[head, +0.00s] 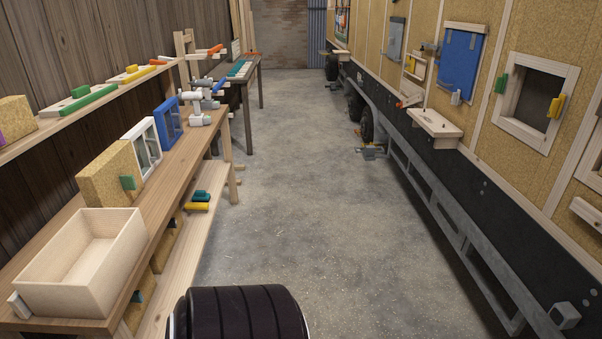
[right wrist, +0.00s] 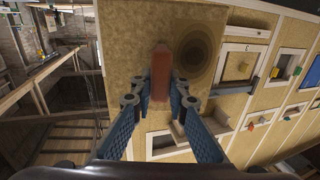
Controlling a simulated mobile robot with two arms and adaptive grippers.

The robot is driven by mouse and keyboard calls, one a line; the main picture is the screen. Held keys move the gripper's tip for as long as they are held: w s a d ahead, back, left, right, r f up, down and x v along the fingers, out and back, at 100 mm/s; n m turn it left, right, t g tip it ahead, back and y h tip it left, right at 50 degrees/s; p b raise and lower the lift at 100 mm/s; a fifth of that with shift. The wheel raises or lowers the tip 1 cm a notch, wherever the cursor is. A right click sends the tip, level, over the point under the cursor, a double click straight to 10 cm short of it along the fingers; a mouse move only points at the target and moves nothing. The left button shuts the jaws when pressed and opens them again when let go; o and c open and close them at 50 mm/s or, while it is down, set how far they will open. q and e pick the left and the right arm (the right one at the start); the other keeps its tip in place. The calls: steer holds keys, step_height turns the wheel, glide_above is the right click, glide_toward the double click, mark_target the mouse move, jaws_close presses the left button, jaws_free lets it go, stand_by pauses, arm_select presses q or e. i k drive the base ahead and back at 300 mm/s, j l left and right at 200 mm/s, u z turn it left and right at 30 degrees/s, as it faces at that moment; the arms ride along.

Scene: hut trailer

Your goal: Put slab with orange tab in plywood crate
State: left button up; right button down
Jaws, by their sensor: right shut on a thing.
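In the right wrist view my right gripper (right wrist: 159,97) is shut on the reddish-orange tab (right wrist: 160,70) of a tan, cork-like slab (right wrist: 125,45). The slab's flat face fills the middle of that view beyond the fingers, with a dark round patch right of the tab. In the head view the pale plywood crate (head: 65,298) stands on the near end of the left bench. It is open at the top and looks empty. Neither gripper nor the held slab shows in the head view.
On the bench behind the crate stand a slab with a green tab (head: 107,170), a white-framed window (head: 144,148) and a blue frame (head: 168,122). An upper shelf (head: 75,111) runs above. The trailer wall (head: 420,75) is at right. The aisle floor (head: 290,170) between is clear.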

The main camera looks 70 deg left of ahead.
mark_target(89, 273)
steer(key=k+l+u, duration=0.2)
steer(key=k+u, duration=0.65)
steer(key=u, duration=1.85)
